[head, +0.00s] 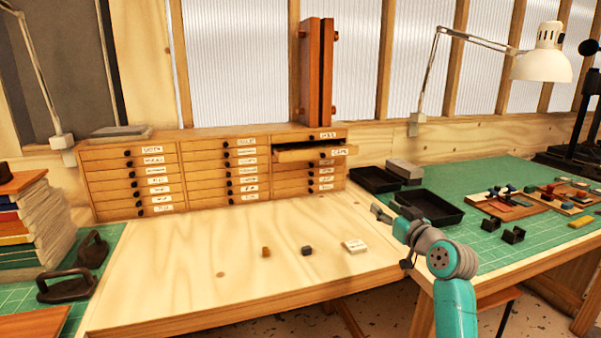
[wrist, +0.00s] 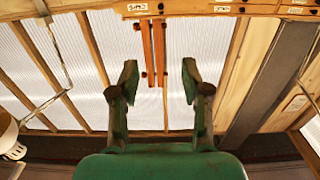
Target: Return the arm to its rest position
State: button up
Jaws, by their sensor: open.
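My arm (head: 450,262), teal and grey, rises from the bottom right in the head view and bends toward the left. My gripper (head: 382,210) is above the right part of the wooden bench, near the black trays. In the wrist view my gripper (wrist: 158,80) is open, with its two fingers wide apart and nothing between them. The wrist view appears upside down and looks toward the window wall and the drawer cabinet.
A drawer cabinet (head: 215,172) stands at the back, with one top-right drawer (head: 300,154) pulled out. Three small items, including a white block (head: 355,246), lie on the bench (head: 200,290). A black tray (head: 428,207) sits close behind my gripper. A lamp (head: 543,65) overhangs the green mat.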

jog(key=s+a+f+m+h, duration=0.1)
jog(key=s+f+m+h, duration=0.1)
jog(key=s+f, duration=1)
jog(key=s+f+m+h, duration=0.1)
jog(key=s+f, duration=0.6)
jog(key=f, duration=0.9)
jog(key=s+a+f+m+g+h, duration=0.1)
jog(key=s+f, duration=0.3)
jog(key=s, duration=0.5)
jog(key=s+f+h, duration=0.1)
jog(key=s+f, duration=0.3)
jog(key=s, duration=0.6)
jog(key=s+r, duration=0.4)
jog(key=s, duration=1.1)
jog(key=s+a+r+g, duration=0.1)
jog(key=s+r, duration=0.3)
jog(key=s, duration=1.1)
jog(key=shift+a+r+n, duration=0.15)
jog(key=shift+a+n, duration=0.15)
